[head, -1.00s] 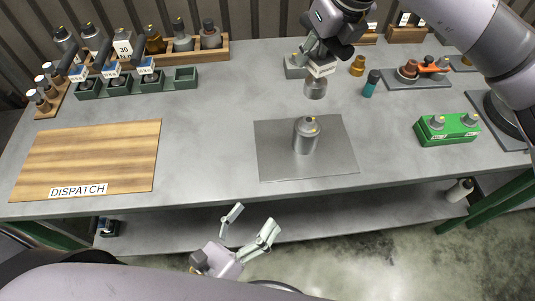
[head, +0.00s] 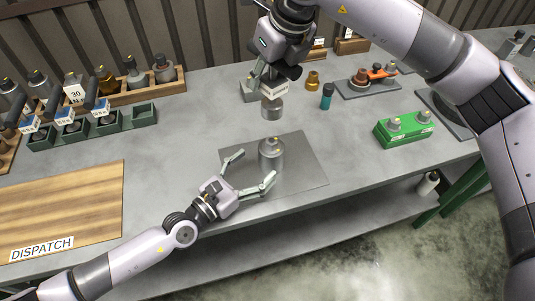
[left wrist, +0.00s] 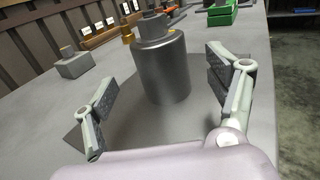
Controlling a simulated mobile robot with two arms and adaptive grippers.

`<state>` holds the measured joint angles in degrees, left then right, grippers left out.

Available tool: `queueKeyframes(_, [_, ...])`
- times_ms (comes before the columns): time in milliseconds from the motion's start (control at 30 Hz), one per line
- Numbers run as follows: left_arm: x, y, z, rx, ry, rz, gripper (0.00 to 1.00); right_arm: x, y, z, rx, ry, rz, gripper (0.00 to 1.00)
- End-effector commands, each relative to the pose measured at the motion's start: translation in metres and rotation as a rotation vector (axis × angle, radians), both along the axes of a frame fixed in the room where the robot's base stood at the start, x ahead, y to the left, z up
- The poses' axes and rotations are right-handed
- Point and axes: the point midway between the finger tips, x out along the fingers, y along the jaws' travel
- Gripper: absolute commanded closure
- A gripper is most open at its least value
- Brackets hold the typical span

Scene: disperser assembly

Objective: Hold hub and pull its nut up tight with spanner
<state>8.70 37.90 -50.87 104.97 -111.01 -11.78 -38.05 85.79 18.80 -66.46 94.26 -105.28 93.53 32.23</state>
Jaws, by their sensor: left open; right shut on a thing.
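The hub (head: 271,156), a grey metal cylinder with a narrower top, stands upright on a grey plate (head: 305,170). Its nut (head: 272,143) sits on top with a small yellow mark. My left gripper (head: 255,169) is open, its fingers spread towards the hub from the front left, not closed on it. In the left wrist view the hub (left wrist: 162,70) stands ahead, between the open fingers (left wrist: 165,95). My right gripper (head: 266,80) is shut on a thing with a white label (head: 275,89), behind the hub. A grey cylinder (head: 272,107) shows below it; I cannot make out a spanner shape.
A green box (head: 405,132) with grey parts stands at right. A teal bottle (head: 327,96) and an amber part (head: 312,80) stand behind. A dark green rack (head: 95,129) with an empty right slot is at left, beyond the wooden dispatch board (head: 75,205).

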Motion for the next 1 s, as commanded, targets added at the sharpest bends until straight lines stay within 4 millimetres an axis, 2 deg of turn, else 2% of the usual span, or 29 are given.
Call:
queueKeyframes(200, [0.028,-0.026,0.001,-0.003,-0.001,0.0,0.21,0.0,0.0,0.002,0.002,-0.002,0.0,1.0])
queueKeyframes(400, [0.043,-0.038,0.001,-0.001,0.0,0.001,0.21,0.0,0.0,0.002,0.003,-0.003,0.0,1.0])
queueKeyframes(800, [0.047,-0.042,0.0,0.0,0.0,0.0,0.21,0.0,0.0,0.002,0.003,-0.003,0.0,1.0])
queueKeyframes(1000, [0.046,-0.042,0.0,-0.001,0.001,0.0,0.34,0.0,0.0,0.002,0.002,-0.002,0.0,1.0])
